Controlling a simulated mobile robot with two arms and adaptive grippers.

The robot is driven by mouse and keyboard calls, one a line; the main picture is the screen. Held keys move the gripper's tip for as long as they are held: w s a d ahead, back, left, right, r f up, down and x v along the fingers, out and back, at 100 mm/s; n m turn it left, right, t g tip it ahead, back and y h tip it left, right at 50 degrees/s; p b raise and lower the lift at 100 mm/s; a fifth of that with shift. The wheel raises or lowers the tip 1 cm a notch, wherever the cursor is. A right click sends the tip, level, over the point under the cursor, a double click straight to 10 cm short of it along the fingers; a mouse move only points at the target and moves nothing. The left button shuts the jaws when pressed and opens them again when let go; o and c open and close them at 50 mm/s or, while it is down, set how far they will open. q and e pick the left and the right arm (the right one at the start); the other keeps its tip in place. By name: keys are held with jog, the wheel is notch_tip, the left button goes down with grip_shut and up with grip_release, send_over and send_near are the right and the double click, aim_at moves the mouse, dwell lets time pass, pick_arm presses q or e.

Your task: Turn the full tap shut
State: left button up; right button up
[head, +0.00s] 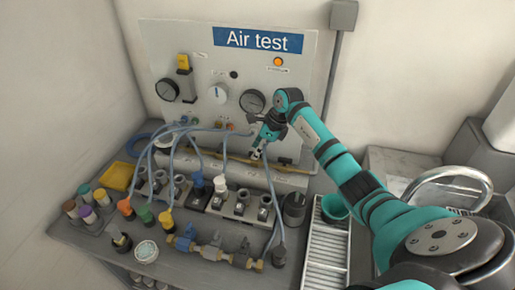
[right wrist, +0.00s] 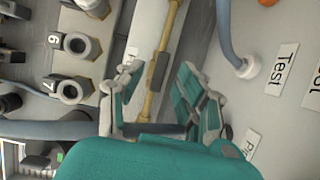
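A brass manifold (head: 218,250) with several taps, one with a blue handle (head: 187,238), lies at the front of the bench. I cannot read any label marking a full tap. My right gripper (head: 257,153) is low in front of the Air test panel, beside a thin brass rod (head: 205,153). In the right wrist view my right gripper (right wrist: 160,80) is open and empty. Its fingers stand either side of the brass rod (right wrist: 172,30) and a dark grey block (right wrist: 157,72) on it, which lie beyond the fingertips; contact cannot be told. My left gripper is out of view.
The Air test panel (head: 205,65) with gauges and a knob (head: 217,93) stands behind. Blue-grey hoses arch over rows of sockets (head: 240,202).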

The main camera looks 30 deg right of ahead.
jog(key=shift+w+a+f, duration=0.1)
jog(key=shift+f, duration=0.3)
jog(key=shift+c, duration=0.3)
grip_shut()
